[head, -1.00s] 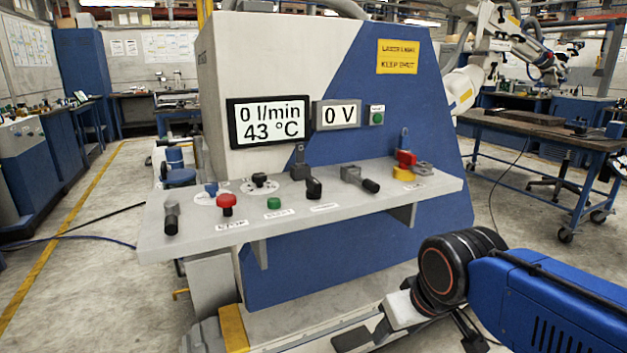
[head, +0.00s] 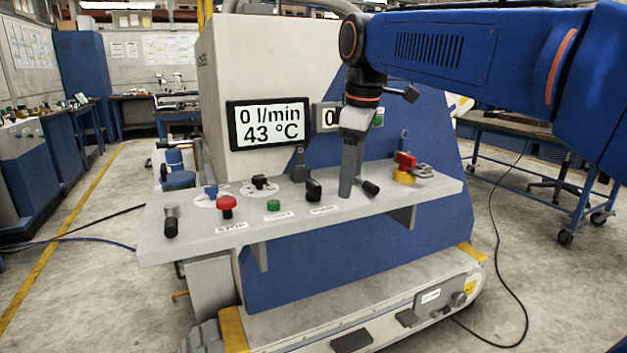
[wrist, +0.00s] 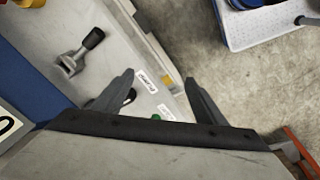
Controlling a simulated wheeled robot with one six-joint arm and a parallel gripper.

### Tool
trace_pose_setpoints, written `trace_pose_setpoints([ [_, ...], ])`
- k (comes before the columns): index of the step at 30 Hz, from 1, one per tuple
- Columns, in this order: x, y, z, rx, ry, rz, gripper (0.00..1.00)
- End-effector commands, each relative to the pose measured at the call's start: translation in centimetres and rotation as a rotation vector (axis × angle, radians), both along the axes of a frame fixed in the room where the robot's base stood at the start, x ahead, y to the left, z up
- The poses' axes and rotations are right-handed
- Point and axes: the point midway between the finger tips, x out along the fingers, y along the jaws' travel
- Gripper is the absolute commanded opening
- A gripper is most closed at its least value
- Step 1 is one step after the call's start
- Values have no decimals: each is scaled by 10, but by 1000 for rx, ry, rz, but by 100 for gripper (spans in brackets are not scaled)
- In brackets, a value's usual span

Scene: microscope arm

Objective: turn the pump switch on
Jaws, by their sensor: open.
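The control shelf (head: 200,240) carries several switches; its small labels are too blurred for me to tell surely which one is the pump switch. A black switch (head: 313,189) stands right of a green button (head: 273,205). A grey lever with a black handle (head: 370,187) is farther right, partly hidden behind my gripper (head: 346,193). In the wrist view my gripper (wrist: 160,78) is open and empty above the shelf. The black switch (wrist: 131,96) is partly covered by the left finger there, and the lever (wrist: 93,39) lies up and left of it. The display (head: 268,124) reads 0 l/min and 43 °C.
A red button (head: 226,205), a blue knob (head: 211,190) and a black knob (head: 260,182) are on the left of the shelf. A red and yellow device (head: 405,168) is at the right. The cabinet (head: 235,70) rises behind. The air before the shelf is free.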

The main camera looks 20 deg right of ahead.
Motion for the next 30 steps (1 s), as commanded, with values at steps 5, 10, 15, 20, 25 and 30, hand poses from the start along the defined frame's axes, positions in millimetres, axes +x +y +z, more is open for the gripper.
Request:
trace_pose_setpoints([
  [5,44,10,40,-34,48,204,66],
  [10,82,21,71,-58,93,403,66],
  [15,114,31,95,-74,135,588,66],
  [20,132,38,106,-80,159,707,66],
  [25,138,40,110,-82,170,758,66],
  [30,138,40,99,-81,172,761,66],
])
